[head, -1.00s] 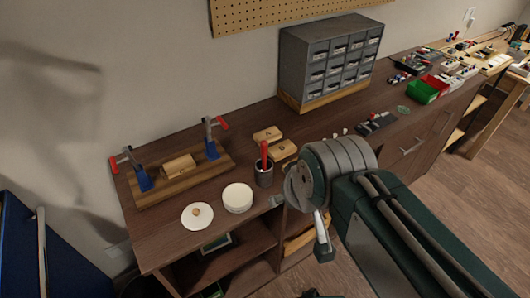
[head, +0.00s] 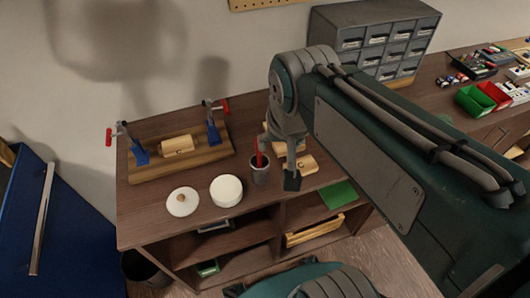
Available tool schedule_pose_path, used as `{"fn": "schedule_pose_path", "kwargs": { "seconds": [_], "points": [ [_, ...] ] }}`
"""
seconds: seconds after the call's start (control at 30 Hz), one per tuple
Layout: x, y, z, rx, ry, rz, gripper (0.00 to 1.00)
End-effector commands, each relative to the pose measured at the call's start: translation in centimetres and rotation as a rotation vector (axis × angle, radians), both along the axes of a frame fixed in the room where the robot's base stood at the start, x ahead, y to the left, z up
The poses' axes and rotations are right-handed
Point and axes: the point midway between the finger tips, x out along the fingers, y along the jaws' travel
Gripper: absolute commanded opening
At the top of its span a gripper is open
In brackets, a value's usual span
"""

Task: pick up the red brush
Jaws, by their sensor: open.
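The red brush (head: 259,149) stands upright in a small grey cup (head: 261,175) on the brown workbench (head: 160,222). Only the brush's red upper part shows; its lower end is hidden inside the cup. My gripper (head: 292,181) hangs down just to the right of the cup, near the bench's front edge. It is open, with nothing seen in it. It appears apart from the brush, though the depth between them is hard to judge.
Wooden blocks (head: 308,164) are partly hidden behind my gripper. A grey drawer cabinet (head: 385,28) stands at the back right.

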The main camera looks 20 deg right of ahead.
Motion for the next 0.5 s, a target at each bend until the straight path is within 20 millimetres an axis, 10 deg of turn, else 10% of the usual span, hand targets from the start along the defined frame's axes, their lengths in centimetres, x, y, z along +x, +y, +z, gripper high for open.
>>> {"fn": "schedule_pose_path", "kwargs": {
  "seconds": [0.5],
  "points": [
    [6.7, -0.6, -0.2, 0.085, 0.227, -0.34, 0.7]
  ]
}}
